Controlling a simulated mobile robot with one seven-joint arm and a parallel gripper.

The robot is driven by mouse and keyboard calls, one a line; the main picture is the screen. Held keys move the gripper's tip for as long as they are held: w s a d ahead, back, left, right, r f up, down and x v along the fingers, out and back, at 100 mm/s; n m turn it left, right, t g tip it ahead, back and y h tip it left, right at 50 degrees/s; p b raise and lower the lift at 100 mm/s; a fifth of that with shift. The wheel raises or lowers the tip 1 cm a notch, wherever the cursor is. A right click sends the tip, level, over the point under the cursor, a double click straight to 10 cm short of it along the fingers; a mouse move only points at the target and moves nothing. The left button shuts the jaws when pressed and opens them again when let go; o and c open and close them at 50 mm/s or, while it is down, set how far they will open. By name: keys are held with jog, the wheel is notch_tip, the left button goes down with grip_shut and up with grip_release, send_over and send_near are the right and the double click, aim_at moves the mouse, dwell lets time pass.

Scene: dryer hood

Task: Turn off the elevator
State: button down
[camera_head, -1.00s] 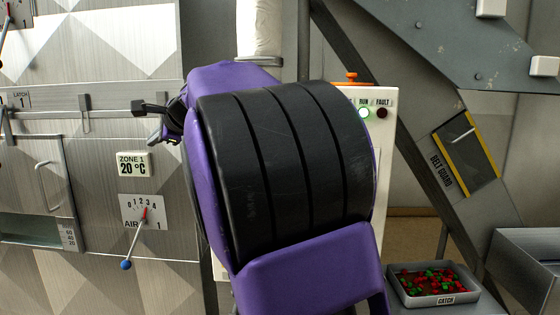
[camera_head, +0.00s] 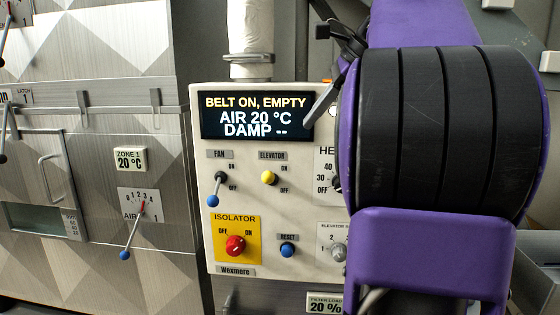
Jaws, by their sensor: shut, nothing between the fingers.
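The elevator switch (camera_head: 268,177) is a lever with a yellow knob on the white control panel (camera_head: 300,265). Its knob sits between the ON and OFF marks, a little nearer ON, and does not hang down like the blue-knobbed fan lever (camera_head: 212,201) to its left. The panel's display (camera_head: 256,117) reads "BELT ON, EMPTY, AIR 20 °C, DAMP --". My gripper (camera_head: 309,117) is shut and empty, in front of the display's right edge, above and right of the elevator switch. My arm hides the panel's right part.
Below the switches are a red isolator knob (camera_head: 235,246) on a yellow plate, a blue reset button (camera_head: 287,250) and a grey elevator dial (camera_head: 338,252), partly covered. The steel dryer front with its air lever (camera_head: 125,254) stands left. The space before the panel's left half is clear.

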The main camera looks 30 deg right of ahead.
aim_at(272, 173)
jog(key=shift+s+d, duration=0.1)
jog(key=shift+s, duration=0.2)
jog(key=b+x, duration=0.2)
jog(key=x, duration=1.2)
jog(key=shift+f, duration=0.1)
